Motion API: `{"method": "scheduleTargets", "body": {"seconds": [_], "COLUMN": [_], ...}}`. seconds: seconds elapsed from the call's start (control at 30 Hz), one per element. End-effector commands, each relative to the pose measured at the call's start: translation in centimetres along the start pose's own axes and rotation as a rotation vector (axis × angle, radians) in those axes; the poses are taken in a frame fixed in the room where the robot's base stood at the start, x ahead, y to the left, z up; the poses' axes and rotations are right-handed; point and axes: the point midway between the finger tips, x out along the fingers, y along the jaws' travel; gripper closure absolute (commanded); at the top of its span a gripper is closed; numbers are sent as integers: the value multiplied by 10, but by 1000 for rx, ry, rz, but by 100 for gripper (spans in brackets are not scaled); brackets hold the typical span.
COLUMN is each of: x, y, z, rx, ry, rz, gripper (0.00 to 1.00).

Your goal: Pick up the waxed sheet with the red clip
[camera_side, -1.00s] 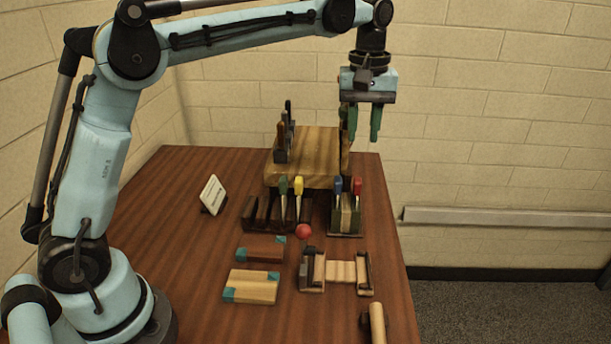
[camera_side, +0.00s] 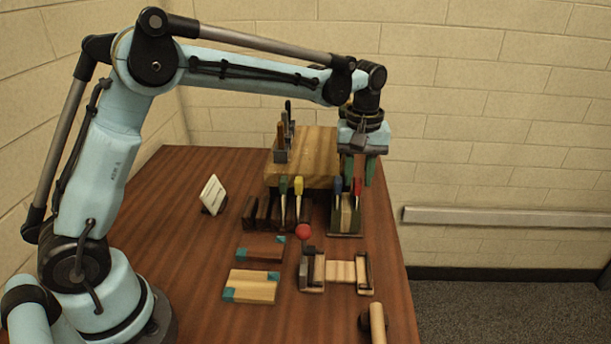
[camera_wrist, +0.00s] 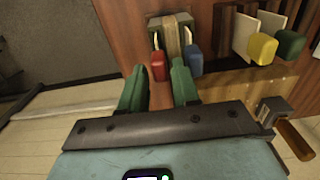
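The red clip (camera_side: 357,186) sits at the top of a pale sheet in the right-hand rack (camera_side: 345,235). In the wrist view the red clip (camera_wrist: 159,68) lies between my fingertips as seen from above. My gripper (camera_side: 358,180) is open, its green fingers pointing down just above the rack; it also shows in the wrist view (camera_wrist: 157,80). I cannot tell whether a finger touches the clip. The blue clip (camera_side: 337,184) is close on the left in the same rack, and beside the right-hand finger in the wrist view (camera_wrist: 194,62). Most of the red clip's sheet is hidden.
A yellow clip (camera_side: 298,182) and a green clip (camera_side: 284,185) stand on sheets in the dark rack to the left. A wooden block (camera_side: 315,150) with upright tools is behind. A red ball (camera_side: 303,232) and wooden blocks (camera_side: 252,286) lie in front.

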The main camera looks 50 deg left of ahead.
Motion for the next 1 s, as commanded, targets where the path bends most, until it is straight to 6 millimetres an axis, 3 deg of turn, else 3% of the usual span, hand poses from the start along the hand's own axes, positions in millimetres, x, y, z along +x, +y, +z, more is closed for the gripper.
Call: {"method": "scheduleTargets", "body": {"seconds": [0.17, 0.43, 0.63, 1.0], "x": [18, 21, 21, 19], "y": [0, 0, 0, 0], "z": [0, 0, 0, 0], "rx": [0, 0, 1, 1], "ry": [1, 1, 1, 1], "rz": [1, 1, 1, 1], "gripper": [69, 69, 98, 100]}}
